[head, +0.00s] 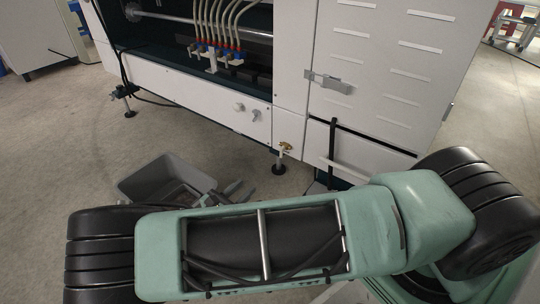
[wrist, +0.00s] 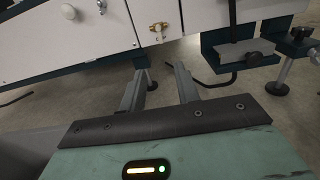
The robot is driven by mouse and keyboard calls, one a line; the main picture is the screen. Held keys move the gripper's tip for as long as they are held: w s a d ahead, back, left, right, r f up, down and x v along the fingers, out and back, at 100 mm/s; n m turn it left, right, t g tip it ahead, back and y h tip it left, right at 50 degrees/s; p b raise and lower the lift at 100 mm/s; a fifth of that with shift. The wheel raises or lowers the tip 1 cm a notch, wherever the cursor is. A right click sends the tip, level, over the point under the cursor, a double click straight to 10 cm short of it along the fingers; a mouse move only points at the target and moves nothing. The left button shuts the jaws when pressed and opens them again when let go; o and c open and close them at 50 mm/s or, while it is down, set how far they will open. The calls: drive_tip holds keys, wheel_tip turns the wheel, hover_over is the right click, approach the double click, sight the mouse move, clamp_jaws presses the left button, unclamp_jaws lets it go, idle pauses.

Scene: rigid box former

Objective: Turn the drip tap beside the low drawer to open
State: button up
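The drip tap (head: 286,147) is a small brass fitting low on the white machine front, above a levelling foot. It also shows in the wrist view (wrist: 159,27), at top centre beyond my fingertips. The low white front panel (head: 185,90), which may be the low drawer, lies left of the tap and has two pale knobs. They show in the wrist view too, left of the tap. My gripper (wrist: 158,78) is open and empty, its two grey fingers apart and pointing towards the machine below the tap. In the head view my gripper (head: 237,189) is partly hidden by my arm.
A grey open bin (head: 140,186) stands on the floor left of my gripper. A levelling foot (head: 279,168) stands under the tap. To the right are a dark upright bar (head: 332,140) and a white cabinet door with a latch (head: 328,82).

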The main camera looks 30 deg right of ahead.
sight(281, 154)
drive_tip(key=b+x, duration=0.3)
drive_tip(key=x, duration=0.2)
drive_tip(key=b+x, duration=0.3)
drive_tip(key=x, duration=0.3)
drive_tip(key=b+x, duration=0.3)
drive_tip(key=x, duration=0.2)
drive_tip(key=shift+w+d+f, duration=0.1)
drive_tip(key=shift+d+f, duration=0.15)
drive_tip(key=shift+d, duration=0.05)
drive_tip(key=shift+w+d+r, duration=0.1)
drive_tip(key=shift+d+r, duration=0.05)
drive_tip(key=shift+d, duration=0.2)
drive_tip(key=shift+c, duration=0.3)
clamp_jaws()
